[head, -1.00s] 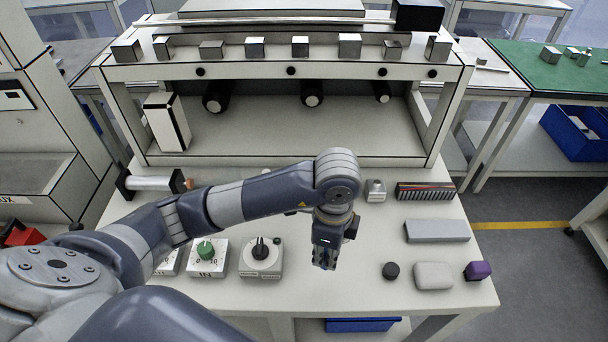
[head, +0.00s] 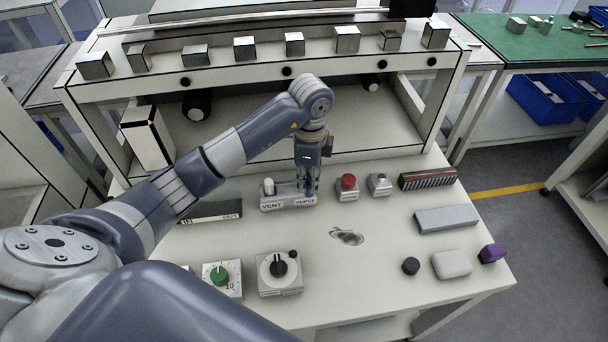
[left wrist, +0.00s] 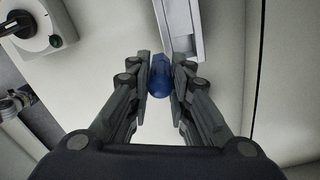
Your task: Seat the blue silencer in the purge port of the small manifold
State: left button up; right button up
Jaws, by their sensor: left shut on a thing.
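The small manifold (head: 288,204) is a pale block on the table, labelled VENT at left and PURGE at right. A white plug (head: 268,186) stands upright at its VENT end. My left gripper (head: 307,190) points down at the PURGE end, with its fingers hiding the port. It is shut on the blue silencer (left wrist: 160,77), which shows between the fingertips in the left wrist view. A pale block edge, apparently the manifold (left wrist: 181,32), lies close beside the fingertips there. I cannot tell whether the silencer has entered the port. My right gripper is out of view.
A red button box (head: 347,187) and a small grey box (head: 379,185) stand right of the manifold. A rotary switch box (head: 279,272) is in front. A small greyish patch or dish (head: 347,237) lies mid-table. A shelf frame (head: 420,105) rises behind.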

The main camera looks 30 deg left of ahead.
pick_arm(q)
jog(key=w+a, duration=0.2)
jog(key=shift+w+a+f+p, duration=0.2)
jog(key=shift+a+f+p, duration=0.1)
jog(key=shift+p, duration=0.05)
notch_tip(320, 180, down, 2)
jog(key=shift+f+p, duration=0.15)
jog(key=shift+p, duration=0.4)
jog(key=shift+f, duration=0.55)
jog(key=o, duration=0.9)
jog(key=shift+c, duration=0.2)
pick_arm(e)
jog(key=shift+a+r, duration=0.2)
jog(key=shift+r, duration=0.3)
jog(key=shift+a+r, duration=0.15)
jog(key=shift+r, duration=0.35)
